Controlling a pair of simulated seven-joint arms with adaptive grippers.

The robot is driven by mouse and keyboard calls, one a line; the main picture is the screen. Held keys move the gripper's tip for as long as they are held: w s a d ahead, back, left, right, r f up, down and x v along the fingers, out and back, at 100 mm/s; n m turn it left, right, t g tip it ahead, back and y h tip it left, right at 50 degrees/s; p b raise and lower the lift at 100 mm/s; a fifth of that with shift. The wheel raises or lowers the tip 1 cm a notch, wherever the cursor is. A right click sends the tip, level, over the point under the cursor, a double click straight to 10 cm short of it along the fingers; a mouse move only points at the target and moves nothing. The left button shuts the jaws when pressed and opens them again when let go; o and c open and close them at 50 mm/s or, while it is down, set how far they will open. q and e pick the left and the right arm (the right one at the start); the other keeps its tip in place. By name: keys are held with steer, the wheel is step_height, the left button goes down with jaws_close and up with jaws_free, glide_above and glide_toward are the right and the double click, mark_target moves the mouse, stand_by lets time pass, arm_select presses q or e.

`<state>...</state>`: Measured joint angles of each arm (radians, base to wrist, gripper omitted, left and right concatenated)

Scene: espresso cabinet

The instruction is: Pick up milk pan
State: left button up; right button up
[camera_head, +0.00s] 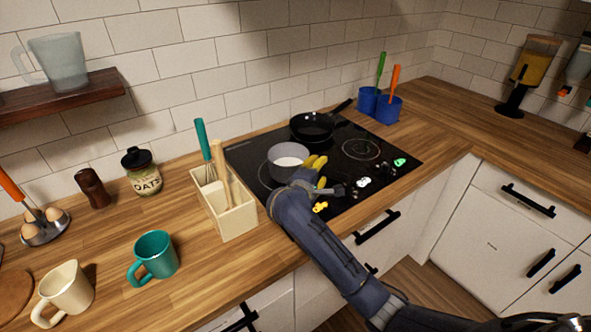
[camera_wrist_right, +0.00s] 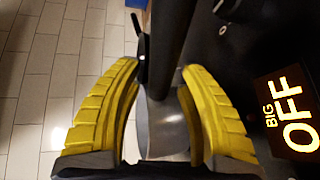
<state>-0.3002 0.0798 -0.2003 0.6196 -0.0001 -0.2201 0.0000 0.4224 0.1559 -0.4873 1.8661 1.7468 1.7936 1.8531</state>
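The milk pan (camera_head: 289,174) is a small grey pan with white milk inside, standing upright on the cooktop. My right gripper (camera_head: 318,170) has yellow fingers and is at the pan's right side in the head view. In the right wrist view the fingers (camera_wrist_right: 160,72) are apart, one on each side of a dark bar that looks like the pan's handle (camera_wrist_right: 171,45). A gap shows on the left of the bar; contact on the right cannot be told. Part of the grey pan (camera_wrist_right: 162,128) shows between the fingers. My left gripper is out of view.
The black cooktop (camera_head: 385,178) has lit controls along its front. A black frying pan (camera_head: 312,126) stands behind the milk pan, and blue pots (camera_head: 389,112) stand behind right. A utensil box (camera_head: 236,217) is close on the left. The cooktop's right side is clear.

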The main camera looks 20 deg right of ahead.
jaws_close()
steer(key=shift+r, duration=0.1)
stand_by(0.3)
steer(key=shift+r, duration=0.25)
